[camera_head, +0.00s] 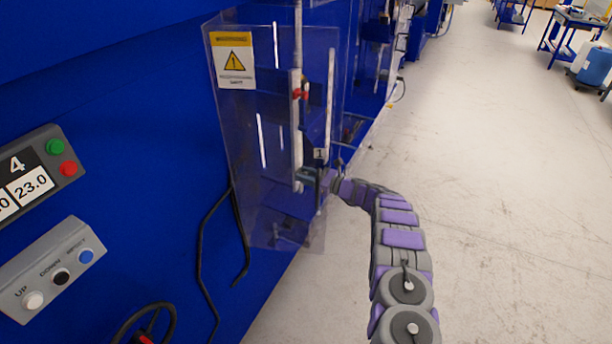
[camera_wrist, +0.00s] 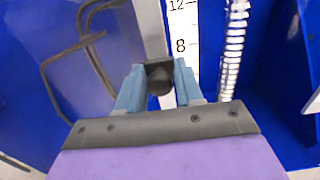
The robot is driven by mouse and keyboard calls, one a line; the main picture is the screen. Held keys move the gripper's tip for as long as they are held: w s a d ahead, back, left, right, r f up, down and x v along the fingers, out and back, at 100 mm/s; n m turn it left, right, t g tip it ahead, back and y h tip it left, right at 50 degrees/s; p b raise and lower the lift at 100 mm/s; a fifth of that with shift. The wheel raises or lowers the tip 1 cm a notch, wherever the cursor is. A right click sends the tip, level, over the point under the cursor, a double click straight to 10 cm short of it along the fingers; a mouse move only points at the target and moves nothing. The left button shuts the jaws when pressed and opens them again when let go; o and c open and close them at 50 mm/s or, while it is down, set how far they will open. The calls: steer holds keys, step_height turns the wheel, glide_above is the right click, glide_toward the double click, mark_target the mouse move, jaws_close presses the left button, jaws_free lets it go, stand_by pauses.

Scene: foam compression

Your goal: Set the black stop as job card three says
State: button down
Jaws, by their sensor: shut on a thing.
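The black stop (camera_wrist: 160,75) shows in the wrist view between the two blue fingers of my gripper (camera_wrist: 158,84). The fingers are shut on it from both sides. It sits over the lower part of a grey upright rail (camera_wrist: 149,30), just left of a white scale (camera_wrist: 184,22). The scale shows 12 above and 8 below, and the stop is lower than the 8 mark in the picture. In the head view my gripper (camera_head: 318,179) is by the lower end of the upright rail; the stop is hard to make out there. No job card is readable.
A clear guard panel (camera_head: 265,140) with a yellow warning label (camera_head: 233,60) stands at the rail. A threaded rod (camera_wrist: 234,45) is right of the scale. A control box (camera_head: 50,268) and a panel showing 4 and 23.0 (camera_head: 32,184) are at left.

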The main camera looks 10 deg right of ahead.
steer(key=shift+r, duration=0.25)
step_height(320, 180, up, 10)
steer(key=p, duration=0.3)
steer(key=shift+d+f, duration=0.1)
steer(key=c, duration=1)
jaws_free()
steer(key=shift+f, duration=0.1)
steer(key=shift+o, duration=0.2)
steer(key=shift+d, duration=0.1)
steer(key=p+v, duration=0.1)
steer(key=v, duration=1.6)
steer(key=shift+d, duration=0.15)
